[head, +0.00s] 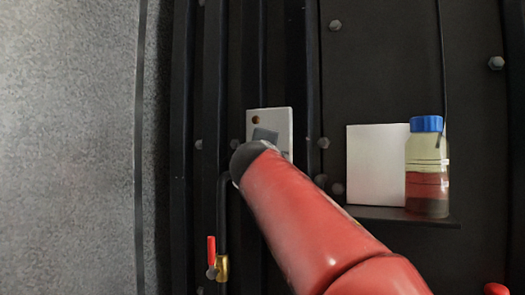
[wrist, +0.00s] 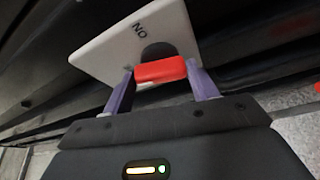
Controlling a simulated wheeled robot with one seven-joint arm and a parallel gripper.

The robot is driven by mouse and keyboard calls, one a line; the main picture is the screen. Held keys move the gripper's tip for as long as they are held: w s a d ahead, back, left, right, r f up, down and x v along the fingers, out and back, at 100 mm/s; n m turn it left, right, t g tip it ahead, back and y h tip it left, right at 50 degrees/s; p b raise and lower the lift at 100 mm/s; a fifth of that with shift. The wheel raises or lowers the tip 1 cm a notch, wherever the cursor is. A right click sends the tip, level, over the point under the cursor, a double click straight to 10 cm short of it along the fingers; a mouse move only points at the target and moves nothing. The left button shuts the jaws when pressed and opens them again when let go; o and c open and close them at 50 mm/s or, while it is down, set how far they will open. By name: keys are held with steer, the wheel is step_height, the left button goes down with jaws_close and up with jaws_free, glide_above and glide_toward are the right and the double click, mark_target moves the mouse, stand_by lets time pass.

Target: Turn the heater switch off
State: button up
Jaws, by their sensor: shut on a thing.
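The heater switch is a white plate (wrist: 110,42) on a dark panel, with a dark round hub and a red lever (wrist: 160,71). The word "ON" shows upside down on the plate in the wrist view. My gripper (wrist: 160,76) has one finger at each end of the red lever and is shut on it. In the head view the light plate (head: 284,122) has a small brownish round spot at its upper left. My red arm reaches up to it there and hides the lever and the plate's lower part.
A brass valve with a red handle (head: 211,250) sits below left of the plate, on a dark pipe. To the right, a blue-capped bottle (head: 427,170) and a white card (head: 376,165) stand on a small dark shelf (head: 400,216). Bolts stud the dark panel.

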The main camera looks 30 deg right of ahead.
steer(key=shift+r+n+y, duration=0.1)
steer(key=shift+n+y, duration=0.2)
steer(key=shift+n, duration=0.9)
steer(key=shift+g, duration=0.4)
steer(key=o, duration=1)
steer(key=b+v, duration=0.2)
steer(key=v, duration=0.5)
steer(key=shift+s+a, duration=0.25)
steer(key=shift+s, duration=0.05)
